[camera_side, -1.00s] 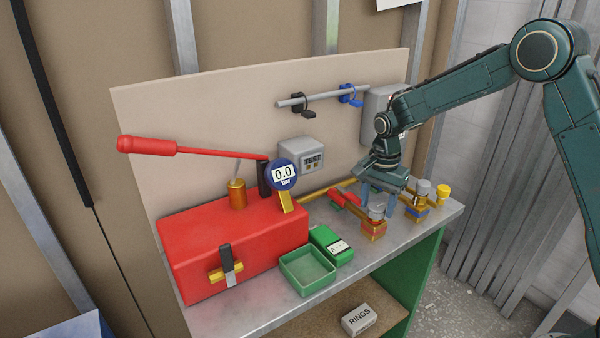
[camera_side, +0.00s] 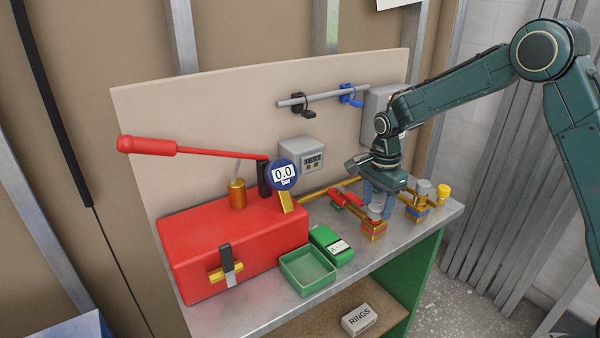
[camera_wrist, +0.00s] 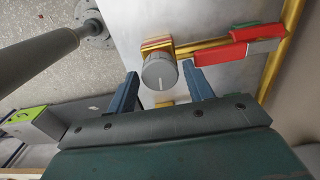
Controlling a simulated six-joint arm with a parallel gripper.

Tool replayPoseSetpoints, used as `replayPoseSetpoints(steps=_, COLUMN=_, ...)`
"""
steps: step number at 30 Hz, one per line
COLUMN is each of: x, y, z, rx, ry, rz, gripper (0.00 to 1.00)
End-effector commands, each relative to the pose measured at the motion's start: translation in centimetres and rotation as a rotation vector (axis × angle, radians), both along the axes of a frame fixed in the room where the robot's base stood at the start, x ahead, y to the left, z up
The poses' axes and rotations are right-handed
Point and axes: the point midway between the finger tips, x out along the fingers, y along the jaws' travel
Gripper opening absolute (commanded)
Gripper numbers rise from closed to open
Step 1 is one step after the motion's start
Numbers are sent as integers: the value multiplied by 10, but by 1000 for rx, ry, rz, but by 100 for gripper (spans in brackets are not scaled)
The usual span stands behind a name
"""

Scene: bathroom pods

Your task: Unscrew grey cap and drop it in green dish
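The grey cap (camera_side: 377,211) sits upright on a brass fitting at the front of the bench. In the wrist view its round top (camera_wrist: 160,73) bears a white line. My gripper (camera_side: 379,208) points down over it, partly hiding it in the side view. In the wrist view my gripper's blue fingers (camera_wrist: 160,75) are open on either side of the cap, with a visible gap on each side. The square green dish (camera_side: 290,274) stands empty at the bench's front edge, left of the fitting.
A green labelled box (camera_side: 326,240) lies between dish and fitting. A red-handled valve (camera_side: 345,200) is just behind the fitting. A second grey-capped fitting (camera_side: 424,187) stands close on the right, beside a yellow cap (camera_side: 443,191). A red pump box (camera_side: 230,245) fills the left.

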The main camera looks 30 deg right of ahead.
Motion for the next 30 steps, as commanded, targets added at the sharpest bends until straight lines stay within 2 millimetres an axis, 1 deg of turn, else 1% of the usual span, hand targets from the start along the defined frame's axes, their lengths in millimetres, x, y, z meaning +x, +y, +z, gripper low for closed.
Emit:
replayPoseSetpoints(steps=1, x=0, y=0, z=0, rx=0, ry=0, rz=1, gripper=44)
replayPoseSetpoints(steps=2, x=0, y=0, z=0, rx=0, ry=0, rz=1, gripper=38)
replayPoseSetpoints(steps=3, x=0, y=0, z=0, rx=0, ry=0, rz=1, gripper=30)
replayPoseSetpoints(steps=6, x=0, y=0, z=0, rx=0, ry=0, rz=2, gripper=13)
replayPoseSetpoints(steps=14, x=0, y=0, z=0, rx=0, ry=0, rz=19, gripper=12)
replayPoseSetpoints(steps=19, x=0, y=0, z=0, rx=0, ry=0, rz=97, gripper=12)
replayPoseSetpoints(steps=30, x=0, y=0, z=6, rx=0, ry=-1, rz=92, gripper=12)
